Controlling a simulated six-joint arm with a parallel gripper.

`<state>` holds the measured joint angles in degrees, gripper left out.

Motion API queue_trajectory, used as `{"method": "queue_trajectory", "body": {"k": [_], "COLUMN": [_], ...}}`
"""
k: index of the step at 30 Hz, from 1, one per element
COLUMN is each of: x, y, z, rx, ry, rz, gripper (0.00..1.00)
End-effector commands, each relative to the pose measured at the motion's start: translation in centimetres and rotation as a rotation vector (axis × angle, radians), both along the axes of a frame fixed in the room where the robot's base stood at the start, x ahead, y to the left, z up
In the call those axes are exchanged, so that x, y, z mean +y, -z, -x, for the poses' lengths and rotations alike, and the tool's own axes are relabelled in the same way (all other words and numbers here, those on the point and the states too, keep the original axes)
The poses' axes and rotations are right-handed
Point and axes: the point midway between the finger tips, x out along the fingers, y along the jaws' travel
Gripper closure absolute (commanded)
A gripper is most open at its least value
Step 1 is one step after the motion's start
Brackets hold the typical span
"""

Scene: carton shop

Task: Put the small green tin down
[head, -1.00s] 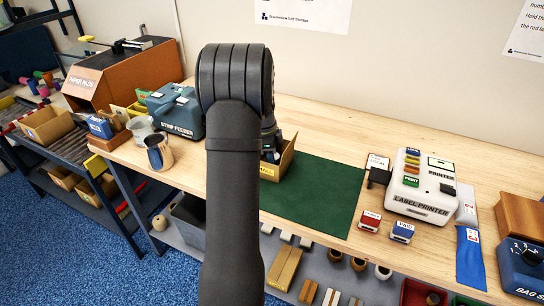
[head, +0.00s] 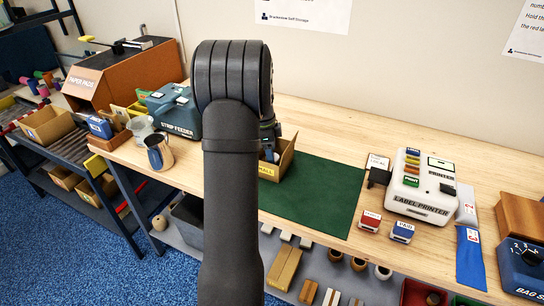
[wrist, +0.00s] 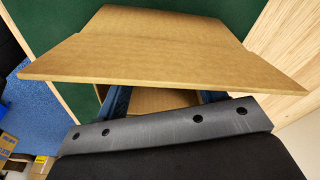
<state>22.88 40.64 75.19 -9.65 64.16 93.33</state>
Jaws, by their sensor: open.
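I cannot make out the small green tin in any view. An open cardboard carton (head: 284,160) with a yellow label stands at the left end of the green mat (head: 318,190). My gripper (head: 268,153) is at the carton, mostly hidden behind my own arm in the head view. In the wrist view, the carton's raised flap (wrist: 165,55) crosses in front of my open gripper (wrist: 164,98). Its two blue fingers stand apart, their tips hidden by the flap. Bare cardboard shows between them, and no tin is visible there.
A blue strip feeder (head: 176,113) and a metal jug (head: 158,152) stand left of my arm. A label printer (head: 424,190), a red stamp (head: 370,220) and a blue stamp (head: 402,232) are to the right. The mat right of the carton is clear.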

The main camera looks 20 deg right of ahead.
Motion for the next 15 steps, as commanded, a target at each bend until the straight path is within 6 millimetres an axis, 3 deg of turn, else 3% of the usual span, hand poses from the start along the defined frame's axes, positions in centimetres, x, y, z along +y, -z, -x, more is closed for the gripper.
{"method": "queue_trajectory", "body": {"k": [9,15], "x": [0.9,1.3], "y": [-6.8,-9.0], "z": [-0.4,-0.5], "rx": [-0.004,-0.001], "ry": [-0.001,0.000], "rz": [0.001,-0.001], "gripper": [0.36,0.36]}}
